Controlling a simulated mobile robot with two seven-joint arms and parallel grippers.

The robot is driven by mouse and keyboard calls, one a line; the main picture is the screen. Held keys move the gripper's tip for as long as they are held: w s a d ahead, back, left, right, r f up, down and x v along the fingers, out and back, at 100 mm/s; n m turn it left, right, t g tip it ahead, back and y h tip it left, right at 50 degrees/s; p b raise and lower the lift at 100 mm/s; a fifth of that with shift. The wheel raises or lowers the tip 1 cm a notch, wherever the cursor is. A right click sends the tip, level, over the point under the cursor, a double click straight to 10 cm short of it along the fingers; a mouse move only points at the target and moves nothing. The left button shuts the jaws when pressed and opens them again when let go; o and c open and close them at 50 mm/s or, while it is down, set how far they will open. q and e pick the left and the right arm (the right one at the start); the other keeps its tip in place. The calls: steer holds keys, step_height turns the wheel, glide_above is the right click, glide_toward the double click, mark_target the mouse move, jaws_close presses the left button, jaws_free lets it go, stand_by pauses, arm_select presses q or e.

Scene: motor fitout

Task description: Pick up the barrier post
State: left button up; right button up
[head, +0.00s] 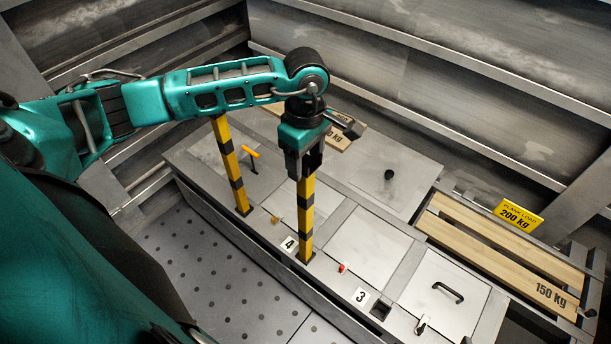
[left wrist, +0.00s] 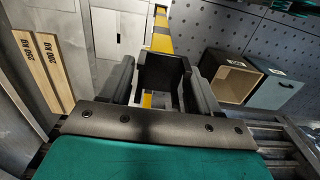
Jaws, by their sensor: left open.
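A yellow and black striped barrier post (head: 306,215) stands upright in a socket beside the plate marked 4 in the head view. A second striped post (head: 232,172) stands further left, partly behind my arm. My left gripper (head: 304,165) points down over the top of the nearer post, with its jaws open. The post's upper end is hidden by the gripper in the head view. In the left wrist view a yellow and black post (left wrist: 160,42) shows beyond the open fingers of the left gripper (left wrist: 162,85); contact cannot be told. My right gripper is not in view.
The grey deck (head: 365,242) has hatches, a black handle (head: 447,292), and an empty square socket (head: 380,310) beside plate 3. Wooden planks (head: 500,258) with a yellow load sign (head: 518,215) lie at the right. An open box (left wrist: 228,80) shows in the left wrist view.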

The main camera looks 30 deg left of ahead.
arm_select(q)
step_height(320, 180, down, 4)
steer(key=shift+f, duration=0.1)
steer(key=shift+c, duration=0.4)
jaws_close()
stand_by(0.4)
